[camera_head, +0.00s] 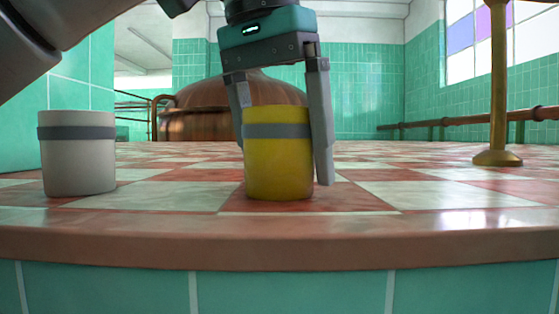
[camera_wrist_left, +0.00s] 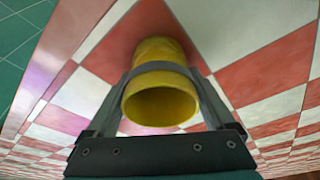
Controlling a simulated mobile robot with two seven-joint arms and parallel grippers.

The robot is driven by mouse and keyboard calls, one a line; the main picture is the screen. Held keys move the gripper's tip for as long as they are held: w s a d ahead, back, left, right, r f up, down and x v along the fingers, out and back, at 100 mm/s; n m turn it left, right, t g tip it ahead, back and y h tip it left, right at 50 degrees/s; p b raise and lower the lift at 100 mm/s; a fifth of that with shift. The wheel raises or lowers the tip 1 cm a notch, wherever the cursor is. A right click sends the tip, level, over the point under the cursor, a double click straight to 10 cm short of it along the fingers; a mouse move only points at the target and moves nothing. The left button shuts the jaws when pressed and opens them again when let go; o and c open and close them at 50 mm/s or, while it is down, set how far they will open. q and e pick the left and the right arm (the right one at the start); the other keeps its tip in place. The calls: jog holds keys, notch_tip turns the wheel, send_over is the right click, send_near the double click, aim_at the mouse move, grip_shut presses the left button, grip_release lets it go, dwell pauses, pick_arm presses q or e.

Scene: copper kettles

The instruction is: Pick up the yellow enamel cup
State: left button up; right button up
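The yellow enamel cup (camera_head: 278,165) stands upright on the checkered table (camera_head: 420,195), near its front edge, with a grey band around it. My left gripper (camera_head: 286,165) is over it, pointing down, with one finger on each side. The left finger is partly hidden behind the cup, and the right finger runs down close along its right side. In the left wrist view, the cup (camera_wrist_left: 160,85) lies between the two fingers (camera_wrist_left: 160,78), its round mouth facing the camera. The fingers look spread, with very little room beside the cup; contact is hard to make out. My right gripper is out of view.
A white cup (camera_head: 77,160) with a grey band stands to the left, well apart from the yellow one. A brass post (camera_head: 498,90) rises from the table at the right. A large copper kettle (camera_head: 200,108) is behind. The tabletop between is clear.

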pick_arm(q)
jog(key=c, duration=0.9)
jog(key=shift+c, duration=0.2)
